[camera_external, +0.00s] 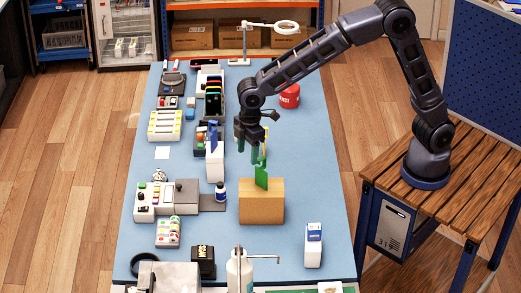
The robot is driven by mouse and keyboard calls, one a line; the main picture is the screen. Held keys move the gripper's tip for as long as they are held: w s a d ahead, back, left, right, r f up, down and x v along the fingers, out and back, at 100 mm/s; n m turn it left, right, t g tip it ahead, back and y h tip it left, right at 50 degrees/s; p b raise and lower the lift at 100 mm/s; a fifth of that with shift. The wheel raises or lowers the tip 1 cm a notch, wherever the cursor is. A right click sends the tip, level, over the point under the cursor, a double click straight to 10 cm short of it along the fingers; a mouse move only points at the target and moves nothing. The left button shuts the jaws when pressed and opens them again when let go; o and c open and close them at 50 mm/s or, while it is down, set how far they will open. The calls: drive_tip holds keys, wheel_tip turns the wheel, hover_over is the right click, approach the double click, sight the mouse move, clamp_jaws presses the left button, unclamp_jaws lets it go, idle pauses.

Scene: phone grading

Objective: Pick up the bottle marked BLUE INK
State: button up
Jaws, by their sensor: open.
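A small dark blue bottle (220,194) with a white band stands upright on the blue table, left of the wooden block. Its label is too small to read, so I cannot tell whether it says BLUE INK. My gripper (247,150) is open and points down above the table, farther back and a little right of this bottle. Its green-tipped fingers are clear of the bottle, and nothing shows between them. A blue-and-white carton (313,246) stands at the front right; its print is also unreadable.
The wooden block (262,208) with an upright green piece (262,178) stands just in front of my gripper. A white upright holder (214,165) is behind the bottle, and a grey device (180,194) is left of it. The table's right side is mostly clear.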

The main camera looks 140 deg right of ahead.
drive_tip(key=g, duration=0.1)
hover_over(220, 183)
wheel_tip(220, 183, down, 12)
drive_tip(key=shift+w+d+f, duration=0.1)
drive_tip(key=shift+d+f, duration=0.05)
drive_tip(key=shift+f, duration=0.05)
wheel_tip(220, 183, down, 6)
drive_tip(key=shift+r, duration=0.1)
drive_tip(key=shift+a+f, duration=0.2)
drive_tip(key=shift+f, duration=2.45)
drive_tip(key=shift+c, duration=0.2)
drive_tip(key=c, duration=1)
